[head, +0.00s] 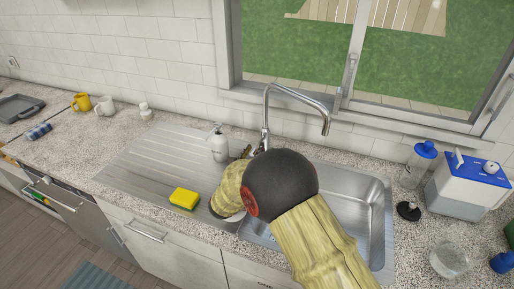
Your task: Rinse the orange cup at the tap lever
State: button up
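The tap (267,115) is a tall, curved metal spout behind the sink. Small dark and tan parts show at its base, partly covered by my arm; I cannot tell which of them is the lever. A yellow-orange mug (82,103) stands upright on the counter at the far left, the only cup of about that colour that I see. My arm reaches across the sink, and its black joint and patterned links hide much of the basin.
A white mug (105,106) stands beside the yellow-orange one. A soap bottle (218,146) and a yellow sponge (184,198) are on the drainboard (150,165). A blue-topped dispenser (419,165), a white-and-blue container (468,187) and a clear jar (451,258) crowd the right counter.

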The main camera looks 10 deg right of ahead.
aim_at(257, 145)
jog(key=shift+b+x, duration=0.3)
jog(key=shift+x, duration=1.3)
jog(key=shift+c, duration=0.6)
grip_shut()
